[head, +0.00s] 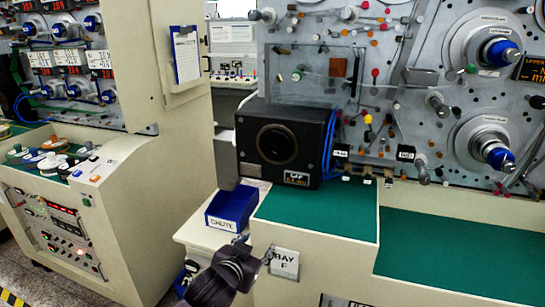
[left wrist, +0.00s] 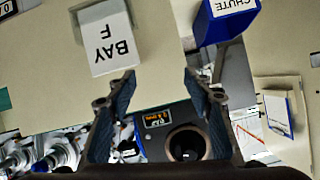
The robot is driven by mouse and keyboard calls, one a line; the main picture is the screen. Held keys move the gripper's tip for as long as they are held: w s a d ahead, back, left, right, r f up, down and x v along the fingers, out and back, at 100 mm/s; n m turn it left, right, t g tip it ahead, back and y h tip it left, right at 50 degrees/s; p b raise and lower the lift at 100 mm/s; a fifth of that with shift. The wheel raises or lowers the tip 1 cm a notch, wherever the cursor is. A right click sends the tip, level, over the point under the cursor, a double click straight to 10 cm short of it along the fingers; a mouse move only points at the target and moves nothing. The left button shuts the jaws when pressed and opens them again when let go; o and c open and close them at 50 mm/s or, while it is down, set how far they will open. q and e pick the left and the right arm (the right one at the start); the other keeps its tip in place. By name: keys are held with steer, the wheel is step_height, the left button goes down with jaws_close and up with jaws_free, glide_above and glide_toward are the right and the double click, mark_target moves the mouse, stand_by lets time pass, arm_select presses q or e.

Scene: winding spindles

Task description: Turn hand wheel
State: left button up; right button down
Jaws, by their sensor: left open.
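No part is marked as a hand wheel, and I cannot tell which one it is. Two round grey discs with blue hubs sit on the right panel, an upper one (head: 492,45) and a lower one (head: 488,148). A black box (head: 285,140) with a dark round opening stands on the green bench top, and it also shows upside down in the left wrist view (left wrist: 168,120). My left gripper (head: 254,248) is in front of the bench, beside the BAY F label (head: 284,262). Its fingers (left wrist: 159,75) are apart with nothing between them. My right gripper is not in view.
A blue CHUTE bin (head: 231,207) stands left of the bench, close behind my left gripper. A small blue and white part (head: 187,275) shows left of my gripper, partly hidden. A beige console (head: 110,180) stands at the left. The lower green surface (head: 450,250) is clear.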

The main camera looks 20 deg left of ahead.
mark_target(272, 151)
arm_select(q)
steer(key=w+a+r+t, duration=0.15)
steer(key=w+r, duration=0.35)
steer(key=r, duration=0.5)
steer(key=w+r+t, duration=0.3)
steer(key=w+r, duration=0.1)
steer(key=r, duration=0.6)
steer(key=shift+m+h, duration=0.3)
steer(key=shift+m, duration=0.1)
steer(key=w+p, duration=0.1)
steer(key=w, duration=0.4)
steer(key=shift+w+d+f+p, duration=0.1)
steer(key=shift+w+d+p, duration=0.1)
steer(key=shift+p, duration=0.15)
steer(key=shift+w+f, duration=0.15)
steer(key=shift+w, duration=1)
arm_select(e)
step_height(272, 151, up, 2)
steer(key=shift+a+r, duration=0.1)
arm_select(q)
steer(key=c, duration=1.2)
